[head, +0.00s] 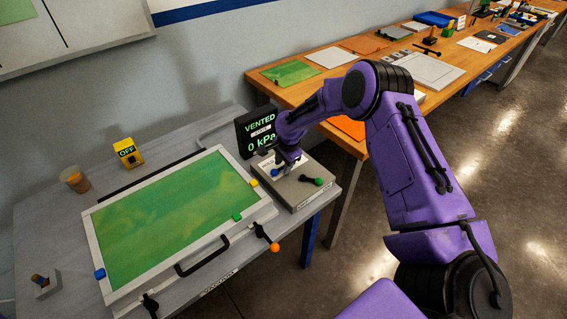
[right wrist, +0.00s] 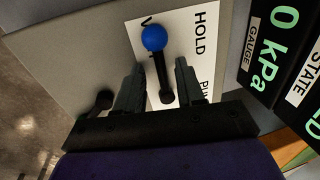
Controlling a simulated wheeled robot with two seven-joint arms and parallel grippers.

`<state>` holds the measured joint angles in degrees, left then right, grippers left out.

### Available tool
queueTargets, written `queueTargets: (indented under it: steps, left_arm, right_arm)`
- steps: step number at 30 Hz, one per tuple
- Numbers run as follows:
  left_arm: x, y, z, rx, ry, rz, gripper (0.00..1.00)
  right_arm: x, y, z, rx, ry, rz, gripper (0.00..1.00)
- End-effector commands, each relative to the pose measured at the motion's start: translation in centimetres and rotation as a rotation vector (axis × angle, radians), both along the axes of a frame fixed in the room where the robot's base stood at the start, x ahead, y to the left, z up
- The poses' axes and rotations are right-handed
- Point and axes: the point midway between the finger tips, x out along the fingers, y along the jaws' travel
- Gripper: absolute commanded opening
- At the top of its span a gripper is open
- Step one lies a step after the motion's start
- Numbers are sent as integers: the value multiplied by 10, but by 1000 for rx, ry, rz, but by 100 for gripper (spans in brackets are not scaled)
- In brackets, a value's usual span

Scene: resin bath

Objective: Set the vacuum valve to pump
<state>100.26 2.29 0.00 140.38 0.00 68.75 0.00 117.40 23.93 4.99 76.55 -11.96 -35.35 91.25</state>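The vacuum valve is a black lever with a blue ball knob (right wrist: 153,38), seen in the right wrist view on a white label plate (right wrist: 202,50). The plate reads HOLD beside the lever, and a word starting PU is partly hidden by a finger. The knob lies by a mostly hidden dark mark at the plate's edge. My right gripper (right wrist: 162,70) is open, its fingers on either side of the lever's shaft; I cannot tell if they touch it. In the head view my right gripper (head: 287,164) is low over the grey valve box (head: 297,198). My left gripper is out of view.
A gauge display (head: 257,130) reading VENTED, 0 kPa stands close behind the gripper. A wooden bench (head: 340,85) stands behind.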

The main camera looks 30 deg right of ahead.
Motion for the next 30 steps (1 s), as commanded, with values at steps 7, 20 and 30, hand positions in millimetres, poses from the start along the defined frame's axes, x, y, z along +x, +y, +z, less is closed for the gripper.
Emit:
queueTargets:
  steps: [7, 20, 30]
  left_arm:
    - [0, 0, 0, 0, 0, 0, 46]
    - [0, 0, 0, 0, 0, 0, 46]
    - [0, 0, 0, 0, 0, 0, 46]
  right_arm:
    - [0, 0, 0, 0, 1, 0, 0]
    - [-1, 0, 0, 0, 2, 0, 0]
    - [-1, 0, 0, 0, 2, 0, 0]
